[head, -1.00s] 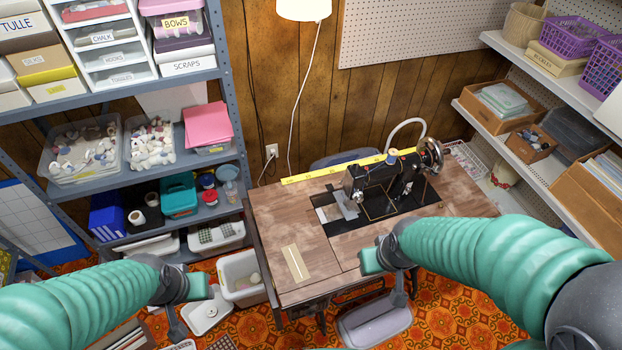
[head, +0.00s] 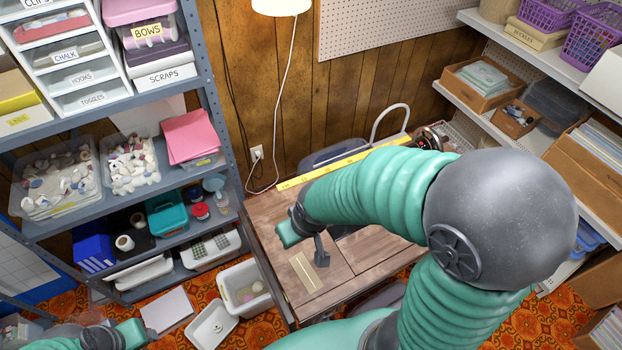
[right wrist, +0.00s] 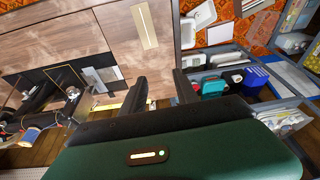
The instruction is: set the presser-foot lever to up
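The black sewing machine is mostly hidden behind my right arm in the head view; its handwheel (head: 430,138) shows above the arm. In the right wrist view the machine's head end (right wrist: 70,92) shows at the left, beside a bright metal plate (right wrist: 98,78). I cannot make out the presser-foot lever or its position. My right gripper (head: 303,248) is over the left part of the wooden table; in the right wrist view (right wrist: 160,82) its two fingers are apart with nothing between them. My left gripper (head: 128,337) is at the bottom left edge, partly cut off.
The wooden sewing table (head: 265,215) has a yellow tape measure (head: 318,172) along its back edge and a pale strip inlay (head: 306,272). A blue-grey shelf (head: 232,160) stands left of it. White bins (head: 243,285) are on the floor between them.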

